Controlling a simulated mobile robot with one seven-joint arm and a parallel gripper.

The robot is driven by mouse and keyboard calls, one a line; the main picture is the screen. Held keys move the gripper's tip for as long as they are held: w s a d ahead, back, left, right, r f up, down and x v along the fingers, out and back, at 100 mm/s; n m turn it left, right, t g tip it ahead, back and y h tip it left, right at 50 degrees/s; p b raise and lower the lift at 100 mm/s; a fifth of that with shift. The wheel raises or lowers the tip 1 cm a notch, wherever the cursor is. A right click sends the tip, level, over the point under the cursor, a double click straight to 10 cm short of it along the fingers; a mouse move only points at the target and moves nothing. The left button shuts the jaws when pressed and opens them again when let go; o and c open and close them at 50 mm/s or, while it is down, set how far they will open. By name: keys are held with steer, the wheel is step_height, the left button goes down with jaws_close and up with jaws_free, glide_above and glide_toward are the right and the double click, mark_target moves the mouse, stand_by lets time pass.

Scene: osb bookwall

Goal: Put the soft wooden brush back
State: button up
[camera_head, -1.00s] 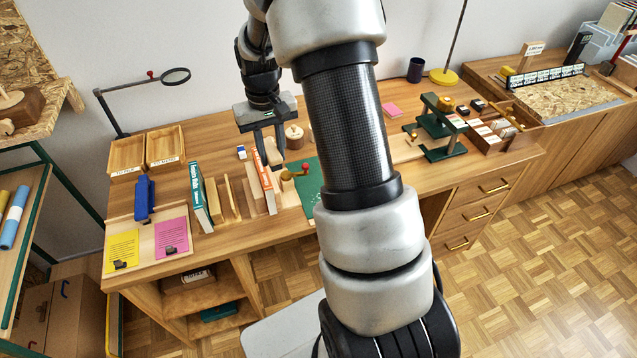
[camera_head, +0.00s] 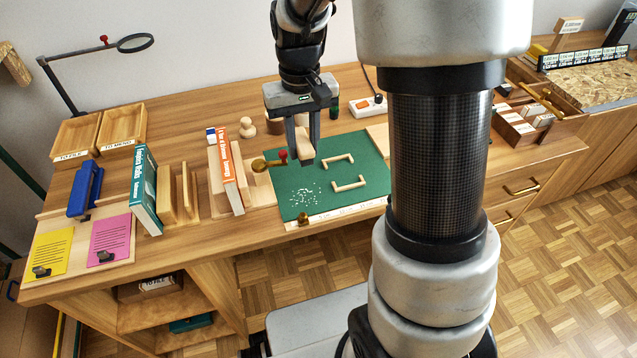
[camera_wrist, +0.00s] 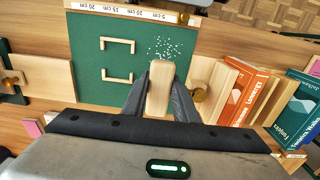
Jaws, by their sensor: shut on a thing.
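The wooden brush (camera_head: 304,145) is a pale, rounded block between the fingers of my gripper (camera_head: 303,132). My gripper is shut on it and holds it over the back left part of the green mat (camera_head: 351,202). In the wrist view the brush (camera_wrist: 160,88) lies lengthwise between the dark fingers (camera_wrist: 160,103), and its pale top faces the camera. Its bristles are hidden. White crumbs (camera_head: 305,194) lie scattered on the mat, left of two pale wooden bracket outlines (camera_head: 348,183).
An orange book (camera_head: 230,169) and a teal book (camera_head: 145,189) stand in wooden racks left of the mat.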

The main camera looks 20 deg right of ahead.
mark_target(306, 187)
step_height(306, 187, down, 10)
steer(key=b, duration=0.3)
steer(key=shift+f, duration=0.15)
steer(key=o, duration=1)
steer(key=shift+o, duration=0.2)
